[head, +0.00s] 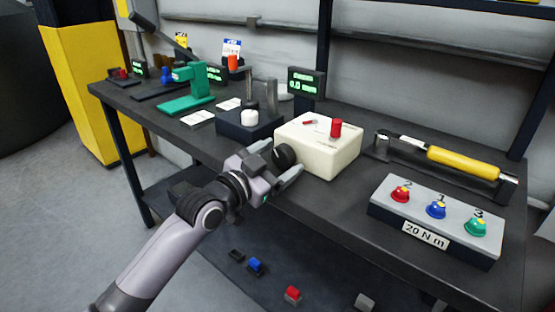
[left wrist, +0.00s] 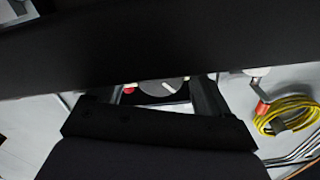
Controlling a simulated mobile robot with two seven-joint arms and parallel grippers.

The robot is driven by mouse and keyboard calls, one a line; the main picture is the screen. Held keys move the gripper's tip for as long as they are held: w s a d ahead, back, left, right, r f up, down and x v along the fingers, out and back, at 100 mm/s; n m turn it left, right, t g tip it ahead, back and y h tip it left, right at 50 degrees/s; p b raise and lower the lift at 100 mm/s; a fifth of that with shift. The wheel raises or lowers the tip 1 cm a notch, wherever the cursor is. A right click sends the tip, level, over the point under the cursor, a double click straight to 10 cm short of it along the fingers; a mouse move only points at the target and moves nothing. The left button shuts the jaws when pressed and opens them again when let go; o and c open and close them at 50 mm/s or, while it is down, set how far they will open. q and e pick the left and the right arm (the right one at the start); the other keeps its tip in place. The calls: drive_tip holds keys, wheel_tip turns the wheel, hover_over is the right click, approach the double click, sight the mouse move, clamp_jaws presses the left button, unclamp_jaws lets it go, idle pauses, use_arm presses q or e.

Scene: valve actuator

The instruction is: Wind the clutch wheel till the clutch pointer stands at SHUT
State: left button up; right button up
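A cream box (head: 318,148) stands on the dark bench. A round black wheel (head: 285,155) sticks out of its left side; I take this as the clutch wheel. A small red pointer (head: 310,122) lies on the box top; its lettering is too small to read. A red upright knob (head: 336,128) stands beside it. My left gripper (head: 276,162) is at the wheel, its fingers apart on either side; I see no clear contact. In the left wrist view, the fingers (left wrist: 162,95) are spread, with a grey disc bearing a white mark (left wrist: 165,87) showing between them. My right gripper is not in view.
A grey box with red, blue and green knobs (head: 436,212) and a yellow-handled tool (head: 463,162) are at the right. A dark block with a white knob (head: 249,120) and a green press (head: 190,88) stand left. A small display (head: 306,82) is behind the cream box.

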use_arm(q)
drive_tip(key=v, duration=0.7)
idle(0.3)
drive_tip(key=shift+s+a, duration=0.1)
